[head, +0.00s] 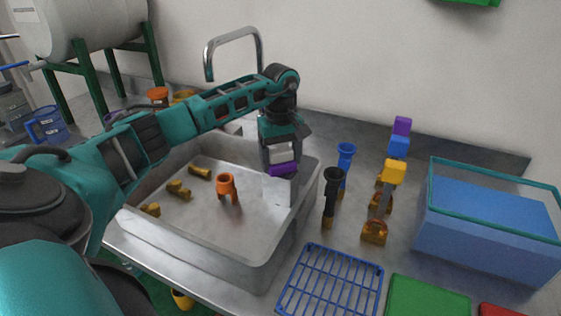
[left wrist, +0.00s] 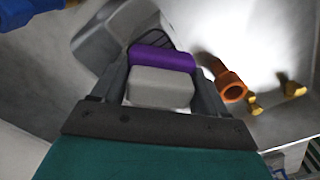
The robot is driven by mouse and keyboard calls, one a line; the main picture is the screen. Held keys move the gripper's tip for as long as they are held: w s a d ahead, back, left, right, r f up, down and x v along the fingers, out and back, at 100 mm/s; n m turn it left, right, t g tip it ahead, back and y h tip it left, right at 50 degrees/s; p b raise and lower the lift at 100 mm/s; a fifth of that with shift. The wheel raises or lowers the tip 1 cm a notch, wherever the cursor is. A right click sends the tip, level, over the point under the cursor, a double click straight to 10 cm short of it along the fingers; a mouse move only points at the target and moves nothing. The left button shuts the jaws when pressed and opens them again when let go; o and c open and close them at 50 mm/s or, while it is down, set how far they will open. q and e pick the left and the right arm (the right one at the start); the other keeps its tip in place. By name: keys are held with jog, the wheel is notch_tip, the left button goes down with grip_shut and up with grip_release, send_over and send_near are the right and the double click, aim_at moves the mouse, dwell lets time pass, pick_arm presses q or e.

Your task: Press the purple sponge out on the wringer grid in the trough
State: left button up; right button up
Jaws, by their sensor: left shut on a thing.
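The purple sponge (head: 283,169) is at the tips of my left gripper (head: 281,160), over the right part of the trough (head: 190,237). In the left wrist view the sponge (left wrist: 163,58) sits between the two fingers, with a light grey block (left wrist: 160,87) against it on the palm side. My left gripper is shut on this piece. A pale grey block (head: 280,191) stands in the trough right below the sponge; I cannot tell whether they touch. Thin dark bars (left wrist: 160,39) show just beyond the sponge; the wringer grid is otherwise hidden. My right gripper is not in view.
An orange fitting (head: 227,187) and several brass pieces (head: 179,188) lie in the trough. A faucet (head: 233,40) rises behind. Black (head: 332,193) and blue (head: 346,160) tools stand right of the trough. A blue rack (head: 330,283) and blue bin (head: 490,225) lie further right.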

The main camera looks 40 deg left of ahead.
aim_at(281, 150)
pick_arm(q)
jog(key=shift+f, duration=0.1)
jog(key=shift+r+p, duration=1.15)
jog(key=shift+r, duration=0.4)
notch_tip(281, 150, up, 2)
jog(key=shift+p, duration=0.35)
jog(key=shift+r, duration=1)
